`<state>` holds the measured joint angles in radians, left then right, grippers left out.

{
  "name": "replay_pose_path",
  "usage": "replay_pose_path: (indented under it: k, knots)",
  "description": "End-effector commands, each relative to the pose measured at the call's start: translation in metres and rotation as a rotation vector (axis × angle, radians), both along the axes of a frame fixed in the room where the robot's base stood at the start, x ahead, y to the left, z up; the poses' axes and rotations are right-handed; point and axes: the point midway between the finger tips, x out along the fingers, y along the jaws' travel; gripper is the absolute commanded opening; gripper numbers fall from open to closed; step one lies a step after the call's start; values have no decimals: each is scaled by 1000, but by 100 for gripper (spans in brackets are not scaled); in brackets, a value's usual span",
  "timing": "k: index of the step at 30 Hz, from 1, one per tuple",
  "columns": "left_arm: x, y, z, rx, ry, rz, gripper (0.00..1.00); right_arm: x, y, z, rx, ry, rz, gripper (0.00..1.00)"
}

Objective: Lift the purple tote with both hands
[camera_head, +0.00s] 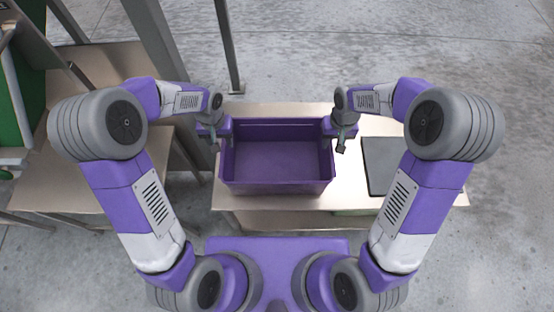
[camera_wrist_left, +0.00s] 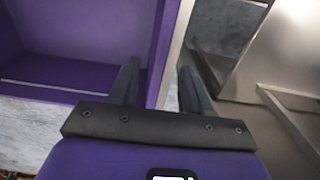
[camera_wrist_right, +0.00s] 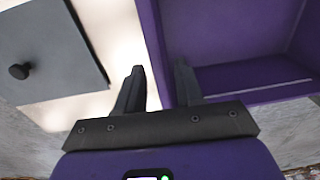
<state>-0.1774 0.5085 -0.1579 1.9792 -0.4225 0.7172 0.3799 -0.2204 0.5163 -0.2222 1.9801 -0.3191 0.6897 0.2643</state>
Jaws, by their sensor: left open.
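The purple tote (camera_head: 277,188) is an open, empty box standing upright on a pale metal table. My left gripper (camera_head: 214,146) is at the tote's left wall. In the left wrist view its two fingers (camera_wrist_left: 158,88) are apart, with the tote's wall (camera_wrist_left: 165,55) between them. My right gripper (camera_head: 341,146) is at the tote's right wall. In the right wrist view its fingers (camera_wrist_right: 160,90) are apart, one on each side of the tote's wall (camera_wrist_right: 152,40). I cannot tell whether the fingers touch the walls.
The table (camera_head: 290,202) extends right, where a dark grey flat plate (camera_head: 380,165) lies; a black knob (camera_wrist_right: 19,71) shows on it in the right wrist view. Another metal bench (camera_head: 80,185) stands at left, with metal posts (camera_head: 228,45) behind. The floor at right is clear.

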Motion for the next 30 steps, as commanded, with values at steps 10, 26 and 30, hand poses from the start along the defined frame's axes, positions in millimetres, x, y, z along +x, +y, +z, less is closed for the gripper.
replay_pose_path:
  k: [10, 26, 30]
  knots:
    - [-1, 1, -50, 2, 2, 0, 48, -1, 2, -50, -1, 3, 0, 37]
    - [0, 0, -58, 1, 0, 0, 33, -1, 2, -58, 0, 0, 0, 21]
    - [0, 0, -58, 0, -1, -1, 12, 0, 2, -58, 0, 0, 0, 0]
